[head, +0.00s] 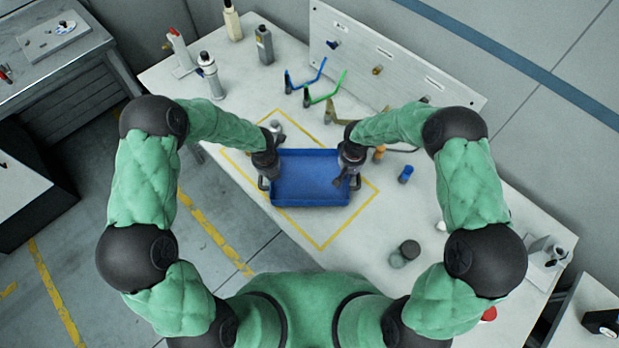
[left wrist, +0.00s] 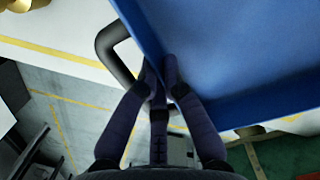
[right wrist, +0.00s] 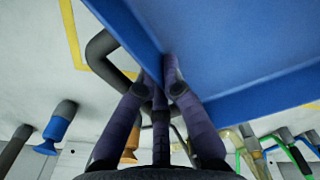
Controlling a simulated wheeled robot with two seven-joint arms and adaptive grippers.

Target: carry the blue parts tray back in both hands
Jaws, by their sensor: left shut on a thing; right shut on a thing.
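The blue parts tray (head: 310,180) is between my two grippers, over the table's yellow outline. It looks empty and about level. I cannot tell whether its base touches the table. My left gripper (head: 266,180) is shut on the tray's left side, by a dark handle (left wrist: 118,55) in the left wrist view. My right gripper (head: 351,178) is shut on the right side, by a matching dark handle (right wrist: 103,50) in the right wrist view. The fingers hide the exact grip. The tray's wall also fills much of the left wrist view (left wrist: 240,50).
The yellow outline (head: 321,247) marks the white table (head: 270,95). An upright panel (head: 390,55) with hooks stands behind, with blue and green bent pieces (head: 323,90) before it. Bottles (head: 264,45) stand at back left. A small blue part (head: 405,174) and grey cylinder (head: 405,253) are right.

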